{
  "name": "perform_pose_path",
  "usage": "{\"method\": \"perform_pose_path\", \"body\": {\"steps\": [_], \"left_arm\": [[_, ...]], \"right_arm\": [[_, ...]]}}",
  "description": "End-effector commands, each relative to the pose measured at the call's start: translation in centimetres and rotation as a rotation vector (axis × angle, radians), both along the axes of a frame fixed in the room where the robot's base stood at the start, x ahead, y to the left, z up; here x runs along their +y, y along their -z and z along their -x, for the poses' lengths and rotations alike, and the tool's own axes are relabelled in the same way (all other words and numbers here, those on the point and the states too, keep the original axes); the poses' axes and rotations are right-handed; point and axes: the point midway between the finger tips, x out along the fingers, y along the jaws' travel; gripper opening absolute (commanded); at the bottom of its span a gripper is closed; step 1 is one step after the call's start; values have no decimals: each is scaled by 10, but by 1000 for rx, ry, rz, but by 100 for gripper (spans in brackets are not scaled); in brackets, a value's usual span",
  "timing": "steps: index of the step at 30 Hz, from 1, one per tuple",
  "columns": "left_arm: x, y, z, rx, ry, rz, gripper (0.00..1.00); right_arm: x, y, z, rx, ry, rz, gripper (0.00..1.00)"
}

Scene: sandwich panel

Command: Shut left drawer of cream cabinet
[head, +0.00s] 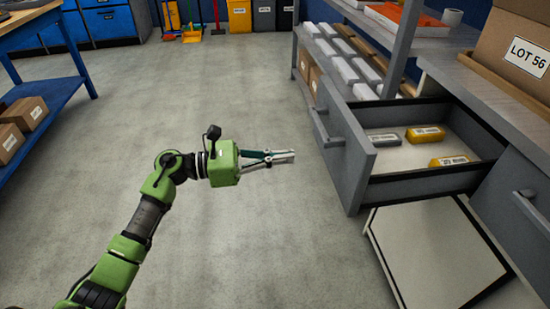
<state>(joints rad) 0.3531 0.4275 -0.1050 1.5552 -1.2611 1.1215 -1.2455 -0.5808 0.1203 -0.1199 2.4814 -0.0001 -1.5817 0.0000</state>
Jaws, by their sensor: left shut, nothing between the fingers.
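A grey drawer front (352,165) on the left of the workbench at right stands pulled well out, with a bar handle on its outer face. Its pale bottom holds a grey block (384,139) and yellow blocks (426,134). The cabinet fronts look grey rather than cream; a pale, dark-edged panel (435,255) shows below the open drawer. My left gripper (293,156) is shut and empty over the floor, left of the drawer front. Its fingers point right toward the front, with a small gap in the picture. My right gripper is out of view.
Another grey front (520,190) with a handle is at the right edge. A cardboard box marked LOT 56 (515,50) sits on the bench top. Shelves with white boxes (345,70) stand behind the drawer. A blue table (45,105) is at left. The floor (190,95) between is clear.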

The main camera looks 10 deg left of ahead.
Motion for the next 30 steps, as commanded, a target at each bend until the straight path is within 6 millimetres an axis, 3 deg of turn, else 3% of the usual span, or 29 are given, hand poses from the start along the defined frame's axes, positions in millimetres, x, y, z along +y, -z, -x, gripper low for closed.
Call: {"method": "perform_pose_path", "body": {"steps": [6,12,18,30], "left_arm": [[-45,-1,-18,0,2,4,0],[-73,0,-29,2,0,5,0],[-85,0,-34,2,-1,3,0],[-85,0,-34,2,-1,2,0]], "right_arm": [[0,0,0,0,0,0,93],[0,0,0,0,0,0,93],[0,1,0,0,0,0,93],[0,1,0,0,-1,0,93]]}}
